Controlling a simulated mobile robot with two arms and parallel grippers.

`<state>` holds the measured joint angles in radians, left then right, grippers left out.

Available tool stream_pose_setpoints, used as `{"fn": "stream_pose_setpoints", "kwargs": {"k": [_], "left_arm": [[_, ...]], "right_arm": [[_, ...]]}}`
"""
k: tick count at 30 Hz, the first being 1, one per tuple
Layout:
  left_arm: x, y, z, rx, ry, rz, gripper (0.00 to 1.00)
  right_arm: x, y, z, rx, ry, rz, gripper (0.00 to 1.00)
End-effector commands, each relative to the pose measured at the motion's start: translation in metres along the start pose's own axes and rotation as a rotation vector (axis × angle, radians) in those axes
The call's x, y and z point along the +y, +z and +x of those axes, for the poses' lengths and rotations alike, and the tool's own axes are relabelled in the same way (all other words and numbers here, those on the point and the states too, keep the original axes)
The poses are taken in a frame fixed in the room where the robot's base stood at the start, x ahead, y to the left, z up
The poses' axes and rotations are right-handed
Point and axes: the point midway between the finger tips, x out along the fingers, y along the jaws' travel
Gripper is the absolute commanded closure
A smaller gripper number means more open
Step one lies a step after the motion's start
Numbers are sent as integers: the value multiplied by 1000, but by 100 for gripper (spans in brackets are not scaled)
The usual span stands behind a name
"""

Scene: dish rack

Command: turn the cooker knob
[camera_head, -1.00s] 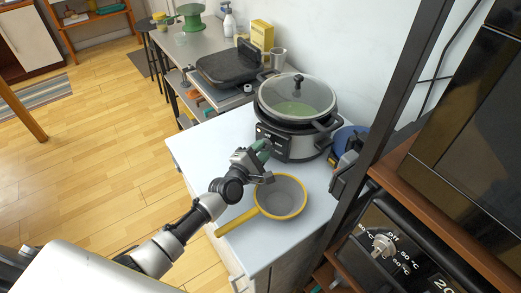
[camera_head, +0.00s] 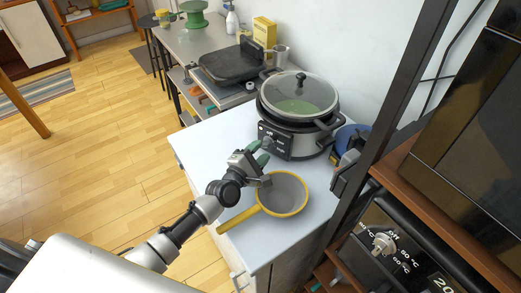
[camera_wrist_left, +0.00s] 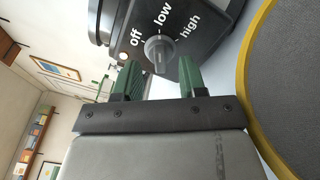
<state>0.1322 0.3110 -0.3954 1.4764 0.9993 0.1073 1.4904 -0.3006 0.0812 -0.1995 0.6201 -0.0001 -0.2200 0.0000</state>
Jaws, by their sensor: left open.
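The cooker (camera_head: 292,142) is a round silver and black pot with a glass lid (camera_head: 298,92), standing on the white counter. Its grey knob (camera_wrist_left: 159,50) shows in the left wrist view on a black panel marked off, low and high; its pointer appears to be towards low. My left gripper (camera_head: 262,156) is in front of the cooker's control panel. In the left wrist view its green fingers (camera_wrist_left: 157,78) are open and apart, with the knob just beyond the gap between their tips. I cannot tell whether they touch it. My right gripper is not in view.
A grey pan with a yellow rim (camera_head: 305,206) sits on the counter close beside my left gripper, its yellow handle pointing down-left. A dark post (camera_head: 395,90) and an oven with a dial (camera_head: 384,243) stand at the right. A black grill (camera_head: 228,64) stands behind.

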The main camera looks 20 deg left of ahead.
Motion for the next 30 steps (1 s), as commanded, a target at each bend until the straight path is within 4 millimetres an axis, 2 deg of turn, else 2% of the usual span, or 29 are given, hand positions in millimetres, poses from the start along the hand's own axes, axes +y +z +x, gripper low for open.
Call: {"fn": "stream_pose_setpoints", "kwargs": {"k": [10, 24, 30], "left_arm": [[0, 0, -4, 1, -1, 0, 59], [0, 0, -50, 1, -1, 0, 59], [0, 0, -60, 0, -1, -1, 59]], "right_arm": [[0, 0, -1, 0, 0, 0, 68], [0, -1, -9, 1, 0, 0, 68], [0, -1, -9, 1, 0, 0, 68]]}}
